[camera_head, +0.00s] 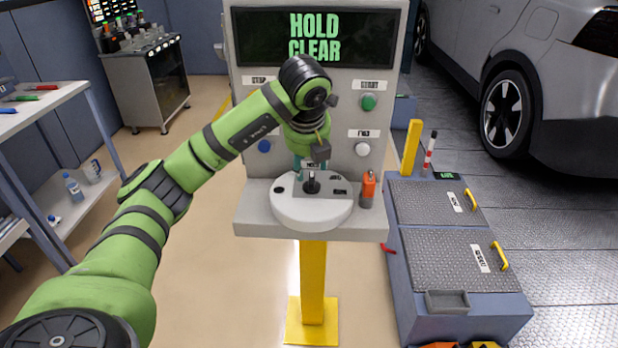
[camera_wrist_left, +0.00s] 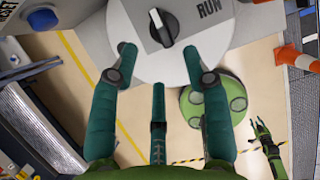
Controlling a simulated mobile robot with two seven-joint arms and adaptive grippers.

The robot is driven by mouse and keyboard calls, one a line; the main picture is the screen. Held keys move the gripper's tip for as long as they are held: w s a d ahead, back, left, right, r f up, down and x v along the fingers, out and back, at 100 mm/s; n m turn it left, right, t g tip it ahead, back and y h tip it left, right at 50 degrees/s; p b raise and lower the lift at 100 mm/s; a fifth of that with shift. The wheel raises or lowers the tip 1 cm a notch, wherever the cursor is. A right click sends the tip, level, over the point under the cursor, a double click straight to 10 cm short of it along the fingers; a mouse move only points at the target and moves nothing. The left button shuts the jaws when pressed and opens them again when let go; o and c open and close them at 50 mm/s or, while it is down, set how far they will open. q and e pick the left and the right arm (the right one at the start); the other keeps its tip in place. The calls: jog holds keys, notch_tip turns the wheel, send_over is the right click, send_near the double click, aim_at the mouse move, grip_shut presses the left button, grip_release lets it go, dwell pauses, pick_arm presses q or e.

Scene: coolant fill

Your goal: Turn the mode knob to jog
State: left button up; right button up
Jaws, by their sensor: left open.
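The mode knob (camera_head: 312,184) is a small black knob on a grey plate on top of a round white housing (camera_head: 290,212), on the pedestal's shelf. In the left wrist view the knob (camera_wrist_left: 163,28) has a black bar with a white mark at its upper-left end; a RUN label (camera_wrist_left: 208,8) lies to its right. The jog label cannot be made out. My left gripper (camera_head: 311,166) points down just above the knob. In the wrist view its teal fingers (camera_wrist_left: 160,60) are apart, with nothing between the tips, and the knob lies just beyond them.
The display (camera_head: 315,38) reads HOLD CLEAR. A green button (camera_head: 369,102), a white button (camera_head: 362,149) and a blue button (camera_head: 264,146) are on the upright panel. An orange object (camera_head: 367,188) stands right of the housing. A car (camera_head: 530,80) is at the right.

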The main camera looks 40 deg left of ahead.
pick_arm(q)
jog(key=p+x, duration=0.1)
jog(key=x, duration=0.6)
jog(key=shift+d+p, duration=0.1)
jog(key=shift+p, duration=0.25)
grip_shut()
